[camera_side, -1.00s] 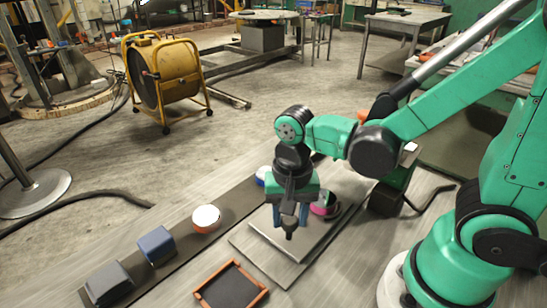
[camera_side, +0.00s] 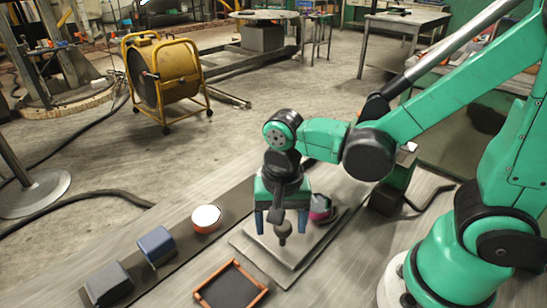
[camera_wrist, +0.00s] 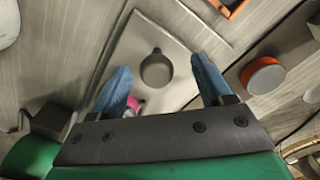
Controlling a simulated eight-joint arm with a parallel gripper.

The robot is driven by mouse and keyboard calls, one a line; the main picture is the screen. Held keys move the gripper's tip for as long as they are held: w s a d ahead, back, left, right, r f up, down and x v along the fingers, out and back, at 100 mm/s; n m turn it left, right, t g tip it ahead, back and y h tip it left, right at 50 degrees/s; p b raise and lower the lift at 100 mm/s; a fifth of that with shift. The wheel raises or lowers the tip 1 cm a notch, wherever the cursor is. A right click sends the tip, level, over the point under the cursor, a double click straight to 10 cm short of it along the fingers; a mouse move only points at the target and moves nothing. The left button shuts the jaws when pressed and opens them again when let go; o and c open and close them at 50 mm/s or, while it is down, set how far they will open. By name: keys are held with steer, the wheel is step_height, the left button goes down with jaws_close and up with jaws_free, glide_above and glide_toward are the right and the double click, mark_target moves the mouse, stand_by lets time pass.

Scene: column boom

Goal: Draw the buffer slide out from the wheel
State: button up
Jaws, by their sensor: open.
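The buffer slide is a pale flat plate (camera_side: 262,240) with a dark round knob (camera_side: 284,230) standing on it; the wrist view shows the knob (camera_wrist: 156,70) on the plate (camera_wrist: 128,52). The pink wheel (camera_side: 320,208) sits behind the plate to the right, partly hidden by my gripper. A bit of pink shows in the wrist view (camera_wrist: 133,103). My gripper (camera_side: 282,223) points down above the plate. Its two blue fingers are open, one on each side of the knob, with visible gaps. Whether the fingertips reach down to the plate cannot be told.
A dark strip left of the plate carries an orange-rimmed disc (camera_side: 206,218), a blue block (camera_side: 156,245) and a dark grey block (camera_side: 107,283). An orange-framed tray (camera_side: 230,287) lies in front of the slide. The wheel's motor housing (camera_side: 393,190) stands to the right.

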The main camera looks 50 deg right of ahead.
steer(key=shift+r, duration=2.7)
steer(key=w+d+r+n+t, duration=0.2)
steer(key=d+r+n+t, duration=0.1)
steer(key=d+n+t, duration=0.4)
steer(key=shift+w+n, duration=0.35)
steer(key=shift+n, duration=0.65)
